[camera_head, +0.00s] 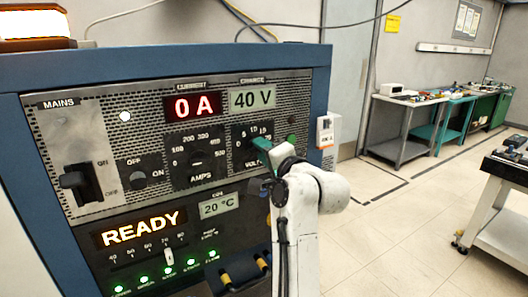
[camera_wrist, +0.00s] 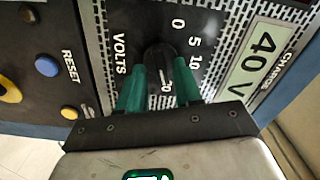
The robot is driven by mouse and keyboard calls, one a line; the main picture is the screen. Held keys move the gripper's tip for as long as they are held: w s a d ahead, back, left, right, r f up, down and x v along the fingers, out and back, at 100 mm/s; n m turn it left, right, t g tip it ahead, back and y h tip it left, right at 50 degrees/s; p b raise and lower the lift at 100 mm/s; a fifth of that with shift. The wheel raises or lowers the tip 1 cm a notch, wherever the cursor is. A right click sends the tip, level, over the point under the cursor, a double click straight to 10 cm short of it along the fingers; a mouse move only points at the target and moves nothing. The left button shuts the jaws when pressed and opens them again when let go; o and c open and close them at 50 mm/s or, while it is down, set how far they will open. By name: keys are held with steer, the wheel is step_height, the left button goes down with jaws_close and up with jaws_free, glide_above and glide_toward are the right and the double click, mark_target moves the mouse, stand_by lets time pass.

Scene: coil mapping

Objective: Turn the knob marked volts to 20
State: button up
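The volts knob (camera_wrist: 160,60) is black and round, on a dark dial plate with the word VOLTS beside it and a scale of 0, 5, 10 and 20. My gripper (camera_wrist: 160,72) has its two green fingers at either side of the knob. I cannot tell whether they press on it or stand just clear. A pale mark on the knob seems to face the 20, but the fingers crowd that side and hide the 15. In the head view, my gripper (camera_head: 266,150) covers most of the knob. The charge display (camera_head: 253,98) reads 40 V.
The amps knob (camera_head: 197,162) is left of the volts dial, below a red current display (camera_head: 195,105) reading 0 A. A mains switch (camera_head: 78,181) is far left. A blue reset button (camera_wrist: 47,66) and a yellow button (camera_wrist: 69,113) sit near the volts dial.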

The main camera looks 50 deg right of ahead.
steer(key=shift+o, duration=0.3)
steer(key=shift+s, duration=0.1)
steer(key=b+v, duration=0.1)
steer(key=v, duration=0.9)
steer(key=shift+s+a+b, duration=0.15)
steer(key=shift+s+b, duration=0.1)
steer(key=shift+b, duration=0.15)
steer(key=a+f+n+g+y, duration=0.1)
steer(key=a+f+n+g, duration=0.15)
steer(key=f, duration=0.45)
steer(key=a+f+n+g+y, duration=0.15)
steer(key=f+n, duration=0.25)
steer(key=f, duration=0.4)
steer(key=s+a+f+n+g, duration=0.3)
steer(key=s+f+g, duration=0.1)
steer(key=s+f, duration=0.4)
steer(key=s+a+f+n+g+y, duration=0.1)
steer(key=s+a+f+n+g, duration=0.3)
steer(key=s+f, duration=0.4)
steer(key=s+a+f+n+g+y, duration=0.1)
steer(key=s+a+f+n+g, duration=0.2)
steer(key=s+f, duration=0.5)
step_height(320, 180, down, 3)
steer(key=shift+a+f+n+g, duration=0.1)
steer(key=shift+a+n+g, duration=0.25)
steer(key=shift+n+g, duration=0.3)
